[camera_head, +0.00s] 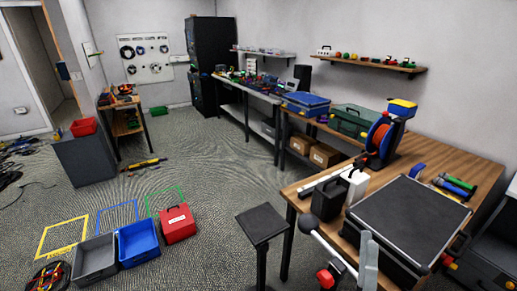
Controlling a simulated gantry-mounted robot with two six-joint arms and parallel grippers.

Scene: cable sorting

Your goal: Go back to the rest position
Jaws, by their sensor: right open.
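My right gripper (337,234) shows at the bottom, in front of the near workbench's left edge. Its jaws are apart, with nothing seen between them. My left gripper is out of view. A coil of coloured cables (48,276) lies on the floor at the bottom left. A grey bin (94,259), a blue bin (139,242) and a red case (178,223) stand in a row on the floor. Yellow (62,236), blue (117,214) and green (165,197) floor outlines lie behind them.
The wooden workbench (452,160) on the right holds a black-topped case (408,222), a cable reel (378,138) and hand tools (456,185). A black stand (261,224) rises left of it. Loose dark cables (12,178) lie far left. The middle floor is mostly clear.

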